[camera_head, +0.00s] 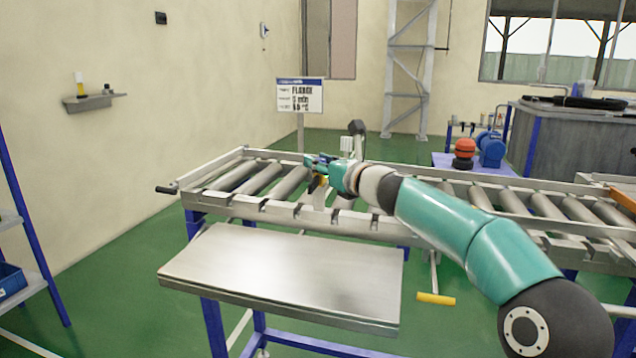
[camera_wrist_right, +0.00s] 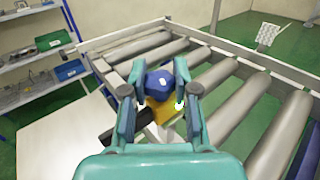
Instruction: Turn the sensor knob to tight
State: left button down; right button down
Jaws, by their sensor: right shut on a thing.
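The blue sensor knob (camera_wrist_right: 159,83) sits on top of a yellow sensor body (camera_wrist_right: 158,109) in the right wrist view. My right gripper (camera_wrist_right: 160,77) has one finger on each side of the knob and is shut on it. In the head view my right gripper (camera_head: 318,162) is over the front rail of the roller conveyor. A bit of the yellow sensor body (camera_head: 322,181) shows just below it. The gripper hides most of the knob there. I cannot read any tight mark or the knob's angle. My left gripper is not in view.
A bare metal table (camera_head: 285,270) stands in front of the roller conveyor (camera_head: 262,208). A sign (camera_head: 300,95) stands behind the conveyor. A yellow handle (camera_head: 436,298) hangs low at the right of the table. A shelf with blue bins (camera_wrist_right: 70,70) is at the left.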

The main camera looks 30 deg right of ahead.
jog(key=m+h+b, duration=0.1)
jog(key=h, duration=0.1)
jog(key=m+h+b, duration=0.1)
jog(key=m+g+h+b, duration=0.1)
jog(key=h, duration=0.1)
jog(key=shift+a+f+m+h, duration=0.15)
jog(key=shift+a+m+h, duration=0.15)
jog(key=shift+m, duration=0.1)
jog(key=shift+w+m+h, duration=0.1)
jog(key=shift+m+h, duration=0.3)
jog(key=shift+h, duration=0.3)
jog(key=m+g+h, duration=0.1)
jog(key=h, duration=0.1)
jog(key=shift+r+m+g+h, duration=0.25)
jog(key=shift+m+g+h, duration=0.05)
jog(key=shift+m+g, duration=0.1)
jog(key=shift+r+m+g+h+p, duration=0.1)
jog(key=shift+m+g+h+p, duration=0.25)
jog(key=shift+m+h, duration=0.15)
jog(key=m+g+h+p, duration=0.2)
jog(key=p, duration=0.1)
jog(key=m+g+h+p, duration=0.2)
jog(key=g+p, duration=0.1)
jog(key=shift+d+r+h+p, duration=0.2)
jog(key=shift+h+p, duration=0.1)
jog(key=shift+p, duration=0.1)
jog(key=shift+f+m+g+h+p, duration=0.3)
jog(key=shift+m+g+p, duration=0.15)
jog(key=shift+m+p, duration=0.2)
